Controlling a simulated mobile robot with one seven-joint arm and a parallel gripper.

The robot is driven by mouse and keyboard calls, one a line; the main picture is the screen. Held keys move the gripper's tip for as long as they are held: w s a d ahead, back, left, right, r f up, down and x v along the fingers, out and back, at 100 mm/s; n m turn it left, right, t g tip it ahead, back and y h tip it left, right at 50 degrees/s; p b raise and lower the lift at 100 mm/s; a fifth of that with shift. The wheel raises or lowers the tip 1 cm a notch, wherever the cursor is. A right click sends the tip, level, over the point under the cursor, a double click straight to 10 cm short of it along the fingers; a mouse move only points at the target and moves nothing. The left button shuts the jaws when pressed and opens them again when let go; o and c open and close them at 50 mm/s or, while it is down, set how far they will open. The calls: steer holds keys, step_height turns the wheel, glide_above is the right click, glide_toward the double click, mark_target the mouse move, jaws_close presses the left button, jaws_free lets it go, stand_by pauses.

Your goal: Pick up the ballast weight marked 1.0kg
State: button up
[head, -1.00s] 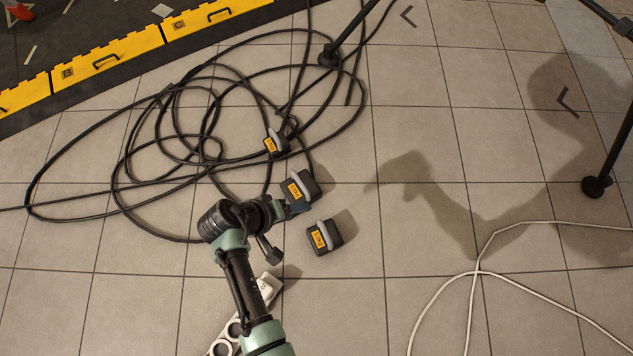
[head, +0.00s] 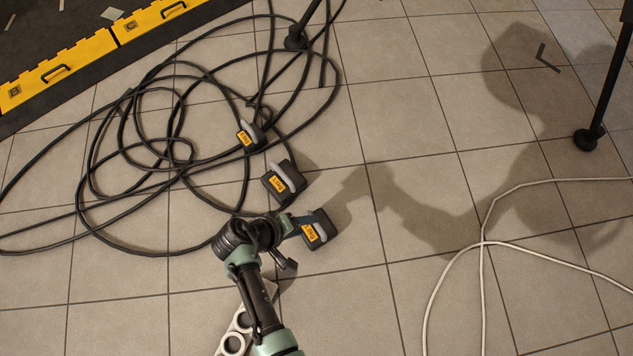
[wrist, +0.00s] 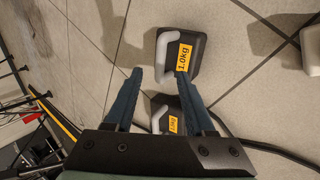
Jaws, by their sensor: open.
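The ballast weight marked 1.0kg (wrist: 197,54) is a dark block with a pale grey handle and an orange label, in the upper middle of the wrist view. In the head view it appears to be the front-right weight (head: 325,226), its label too small to read surely. My gripper (head: 309,219) is open and empty at this weight. In the wrist view the blue fingers of my gripper (wrist: 159,76) point towards it, with part of the handle showing between their tips; contact cannot be told. A second weight (head: 282,184) lies just behind, partly hidden by a finger in the wrist view.
A third weight (head: 249,134) lies farther back by the coiled black cable (head: 190,165). A white power strip (head: 232,340) lies under my arm. A white cable (head: 484,215) and a black stand leg (head: 603,95) are at right. Tiled floor between is clear.

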mark_target(315, 225)
steer(key=b+x, duration=0.3)
steer(key=x, duration=0.1)
steer(key=shift+s+f+b, duration=0.15)
steer(key=shift+f+b, duration=0.05)
steer(key=shift+b, duration=0.2)
steer(key=shift+d+f+b, duration=0.25)
steer(key=shift+b, duration=0.05)
steer(key=shift+w, duration=0.2)
steer(key=shift+r, duration=0.1)
jaws_close()
stand_by(0.4)
steer(key=shift+r, duration=0.1)
